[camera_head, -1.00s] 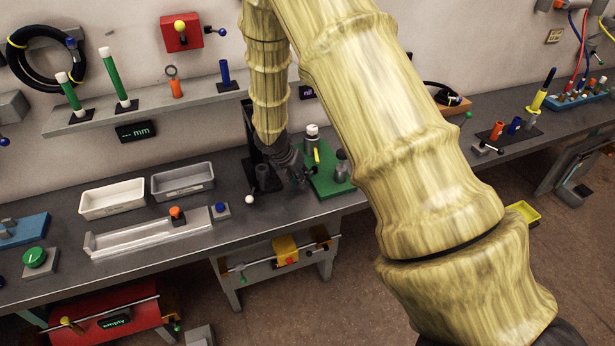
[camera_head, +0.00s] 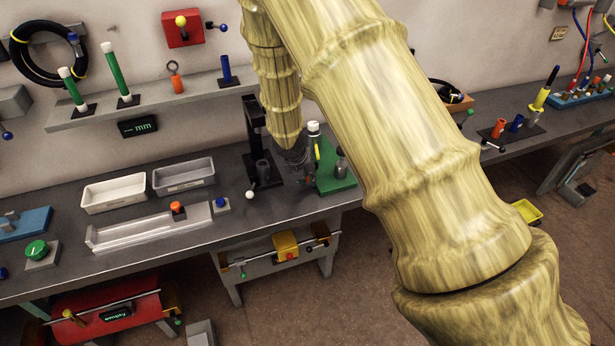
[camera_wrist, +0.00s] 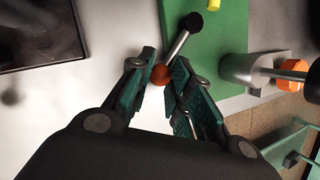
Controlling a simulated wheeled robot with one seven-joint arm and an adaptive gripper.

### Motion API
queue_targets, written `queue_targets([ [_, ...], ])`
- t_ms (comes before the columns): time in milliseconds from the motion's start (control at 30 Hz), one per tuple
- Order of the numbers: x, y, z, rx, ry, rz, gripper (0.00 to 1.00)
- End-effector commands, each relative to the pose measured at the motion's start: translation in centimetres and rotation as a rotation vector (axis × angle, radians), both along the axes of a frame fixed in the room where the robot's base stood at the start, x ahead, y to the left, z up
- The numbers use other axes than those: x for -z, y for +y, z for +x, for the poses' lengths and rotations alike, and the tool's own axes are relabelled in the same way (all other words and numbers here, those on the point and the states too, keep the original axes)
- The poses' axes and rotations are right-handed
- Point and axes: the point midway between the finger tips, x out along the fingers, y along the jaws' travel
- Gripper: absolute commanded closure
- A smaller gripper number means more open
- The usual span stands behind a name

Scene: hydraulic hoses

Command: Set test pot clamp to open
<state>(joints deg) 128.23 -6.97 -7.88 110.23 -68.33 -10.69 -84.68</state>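A green plate (camera_head: 335,182) on the bench carries a white-capped part (camera_head: 313,128), a yellow part (camera_head: 318,152) and a grey cylinder (camera_head: 341,166); I cannot tell for sure which part is the test pot clamp. In the wrist view a metal lever (camera_wrist: 177,46) with a black knob (camera_wrist: 190,22) and an orange ball (camera_wrist: 160,75) lies over the green plate's edge (camera_wrist: 215,45). My gripper (camera_wrist: 163,64) has its fingers apart, with the orange ball between them; firm contact is not visible. In the head view my gripper (camera_head: 296,157) is partly hidden beside the green plate.
A black press-like stand (camera_head: 256,150) with a white-knobbed lever (camera_head: 250,194) is just left of my gripper. A metal cylinder (camera_wrist: 240,70) with an orange part (camera_wrist: 291,68) is at right in the wrist view. Trays (camera_head: 115,207) stand farther left.

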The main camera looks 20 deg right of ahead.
Motion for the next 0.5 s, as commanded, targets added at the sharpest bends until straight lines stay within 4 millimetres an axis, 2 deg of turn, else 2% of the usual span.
queue_targets([
  [33,-0.06,-0.06,0.03,0.000,-0.002,0.001,0.73],
  [133,-0.04,-0.08,0.01,0.001,-0.001,0.001,0.56],
  [500,-0.21,0.00,-0.07,0.002,-0.001,0.000,0.56],
])
